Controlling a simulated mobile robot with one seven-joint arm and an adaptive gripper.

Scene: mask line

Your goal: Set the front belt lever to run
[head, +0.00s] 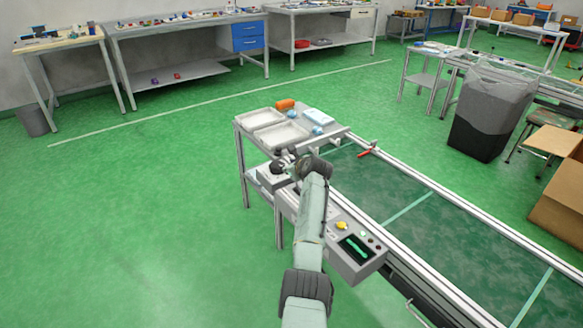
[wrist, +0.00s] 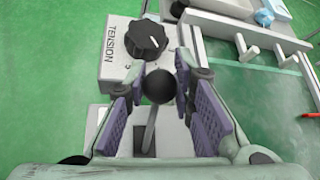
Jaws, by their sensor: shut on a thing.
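The belt lever (wrist: 149,132) is a grey stem with a black ball knob (wrist: 158,87), rising from a dark slot in a pale plate. My gripper (wrist: 160,82) is shut on the ball knob, with a purple-padded finger on each side of it. The lever's run marking cannot be read.
A grey box with a black TENSION dial (wrist: 147,38) stands just beyond the lever. A control panel (head: 357,247) with a screen and buttons is nearer along the conveyor (head: 415,225). A red handle (head: 367,151) is on the belt's far end. Trays (head: 275,135) stand behind.

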